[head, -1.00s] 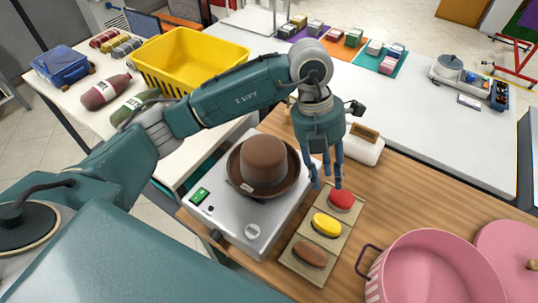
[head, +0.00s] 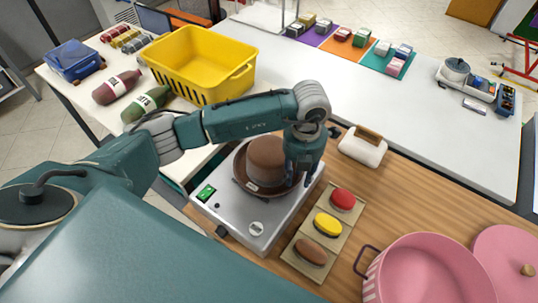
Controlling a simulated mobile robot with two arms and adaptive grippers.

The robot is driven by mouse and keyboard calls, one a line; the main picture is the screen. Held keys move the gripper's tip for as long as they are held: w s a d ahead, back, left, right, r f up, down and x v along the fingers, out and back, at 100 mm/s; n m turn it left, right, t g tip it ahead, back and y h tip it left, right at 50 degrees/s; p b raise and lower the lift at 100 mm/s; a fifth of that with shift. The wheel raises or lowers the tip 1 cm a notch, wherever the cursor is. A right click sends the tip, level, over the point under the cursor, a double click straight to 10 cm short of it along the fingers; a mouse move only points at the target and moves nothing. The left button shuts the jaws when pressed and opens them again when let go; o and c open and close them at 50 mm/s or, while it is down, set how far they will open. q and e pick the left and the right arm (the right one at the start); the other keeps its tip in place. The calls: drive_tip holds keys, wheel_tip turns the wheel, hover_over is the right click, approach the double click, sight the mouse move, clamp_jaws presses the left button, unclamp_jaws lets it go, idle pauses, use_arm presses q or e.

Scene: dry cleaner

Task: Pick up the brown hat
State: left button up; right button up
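The brown hat (head: 264,158) sits upright, brim down, on the grey metal plate of a boxy device (head: 238,210). My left gripper (head: 297,180) points down at the right side of the hat, over its brim. The gripper and wrist cover the right part of the crown and brim. Whether the fingers touch or pinch the brim I cannot tell. My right gripper is not in view.
Right of the device, a board (head: 299,237) holds red, yellow and brown oval pads. A white brush-like block (head: 362,150) lies behind it. A pink pot (head: 425,270) stands at the right front.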

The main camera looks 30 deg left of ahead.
use_arm(q)
drive_tip(key=shift+f, duration=0.55)
clamp_jaws()
drive_tip(key=shift+w+r, duration=0.1)
drive_tip(key=shift+r, duration=0.05)
